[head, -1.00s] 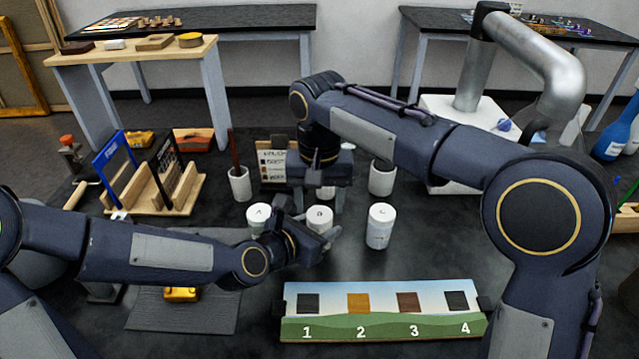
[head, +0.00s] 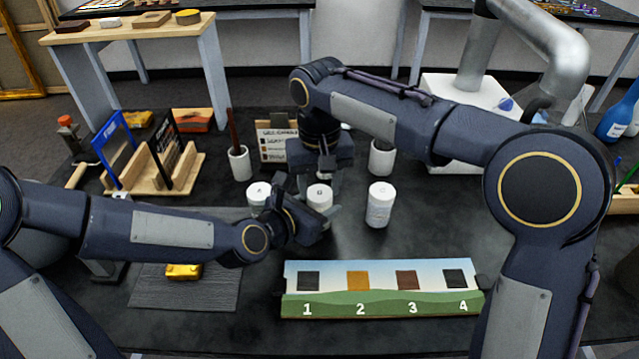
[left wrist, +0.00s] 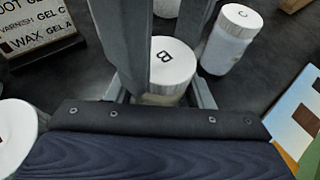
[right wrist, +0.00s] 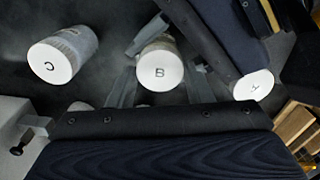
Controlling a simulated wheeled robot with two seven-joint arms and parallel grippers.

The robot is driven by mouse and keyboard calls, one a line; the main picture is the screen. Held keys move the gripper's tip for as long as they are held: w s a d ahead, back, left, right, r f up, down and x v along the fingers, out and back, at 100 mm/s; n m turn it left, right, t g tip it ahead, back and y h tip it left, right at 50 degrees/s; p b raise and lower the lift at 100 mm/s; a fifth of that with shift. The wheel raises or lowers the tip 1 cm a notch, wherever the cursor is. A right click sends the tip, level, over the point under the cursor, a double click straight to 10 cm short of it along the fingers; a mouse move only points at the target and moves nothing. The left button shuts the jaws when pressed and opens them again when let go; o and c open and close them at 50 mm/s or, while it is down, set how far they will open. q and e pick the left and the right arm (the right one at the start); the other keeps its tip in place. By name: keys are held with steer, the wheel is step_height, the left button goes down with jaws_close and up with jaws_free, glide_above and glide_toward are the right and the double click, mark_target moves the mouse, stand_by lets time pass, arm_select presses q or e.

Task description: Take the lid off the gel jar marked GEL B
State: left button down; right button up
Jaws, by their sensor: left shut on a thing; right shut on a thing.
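The jar marked B (head: 319,196) is white, with a round white lid. It stands upright in the middle of a row of three. Its lid, lettered B, shows in the left wrist view (left wrist: 172,62) and the right wrist view (right wrist: 160,71). My left gripper (head: 308,206) comes in low from the left and is shut on the jar's body. My right gripper (head: 324,180) reaches down from above and is shut on the lid, its fingers at the lid's sides. The lid looks seated on the jar. The jar's lower body is partly hidden by my left gripper.
Jar A (head: 259,192) stands close on the left, partly behind my left gripper. Jar C (head: 380,205) stands apart on the right. A numbered panel (head: 382,305) lies in front. A text card (head: 275,147) and brush pots (head: 239,163) stand behind. Dark table is clear right of jar C.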

mark_target(320, 193)
steer(key=n, duration=0.7)
steer(key=shift+r, duration=0.3)
steer(key=shift+r, duration=0.85)
steer(key=shift+r, duration=2)
arm_select(q)
steer(key=c, duration=0.6)
jaws_free()
